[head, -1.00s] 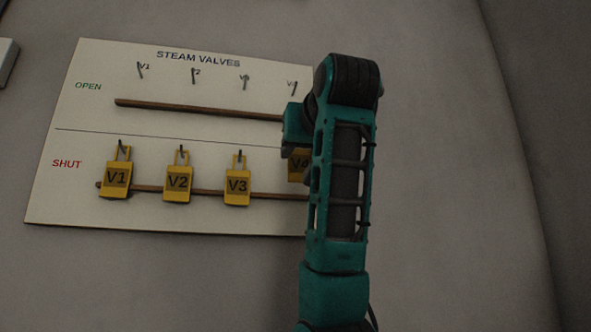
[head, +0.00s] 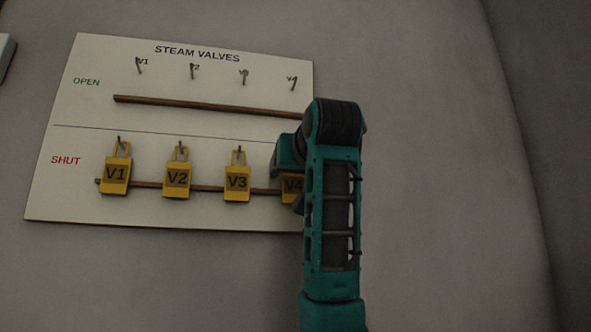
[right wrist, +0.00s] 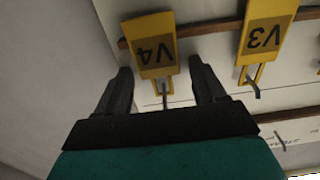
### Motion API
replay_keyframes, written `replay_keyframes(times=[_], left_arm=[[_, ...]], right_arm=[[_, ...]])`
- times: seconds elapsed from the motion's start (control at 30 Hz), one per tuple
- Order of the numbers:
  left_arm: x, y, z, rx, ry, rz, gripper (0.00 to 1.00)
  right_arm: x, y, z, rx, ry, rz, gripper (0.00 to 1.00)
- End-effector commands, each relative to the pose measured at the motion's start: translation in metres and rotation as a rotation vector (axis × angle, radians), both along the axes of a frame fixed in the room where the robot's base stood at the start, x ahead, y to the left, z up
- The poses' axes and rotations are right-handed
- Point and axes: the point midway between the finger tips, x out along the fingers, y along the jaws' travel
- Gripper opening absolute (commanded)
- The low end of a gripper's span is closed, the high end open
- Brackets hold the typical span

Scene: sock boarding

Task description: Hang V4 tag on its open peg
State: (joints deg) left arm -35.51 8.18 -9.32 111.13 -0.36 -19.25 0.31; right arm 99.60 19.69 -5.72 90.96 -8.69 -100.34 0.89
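The yellow V4 tag (head: 291,187) is in the SHUT row at the right end, partly hidden by my right arm in the head view. In the right wrist view the V4 tag (right wrist: 153,48) hangs by its loop on a peg, against the wooden rail. My right gripper (right wrist: 160,75) is open, its two fingers on either side of the tag's loop end with gaps on both sides. The open V4 peg (head: 294,83) is bare at the upper right of the board. My left gripper is not in view.
The white STEAM VALVES board (head: 85,140) carries tags V1 (head: 115,175), V2 (head: 177,180) and V3 (head: 237,182) on SHUT pegs. The OPEN pegs are bare above the upper rail (head: 200,105). V3 hangs close beside V4.

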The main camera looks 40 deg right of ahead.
Motion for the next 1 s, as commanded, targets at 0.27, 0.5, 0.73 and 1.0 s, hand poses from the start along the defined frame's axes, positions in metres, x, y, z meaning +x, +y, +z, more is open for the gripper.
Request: replay_keyframes(times=[0.27, 0.5, 0.73, 1.0], left_arm=[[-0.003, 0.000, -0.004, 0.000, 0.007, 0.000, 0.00], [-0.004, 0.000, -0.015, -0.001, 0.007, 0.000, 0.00], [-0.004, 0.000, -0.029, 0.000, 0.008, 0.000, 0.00], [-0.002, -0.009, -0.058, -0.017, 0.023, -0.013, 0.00]], right_arm=[[0.000, 0.000, -0.001, 0.000, -0.001, 0.000, 0.71], [-0.025, 0.015, -0.004, -0.002, -0.008, 0.002, 0.71], [-0.072, 0.045, -0.005, -0.002, -0.008, 0.003, 0.71], [-0.098, 0.061, -0.007, 0.001, -0.006, 0.005, 0.71]])
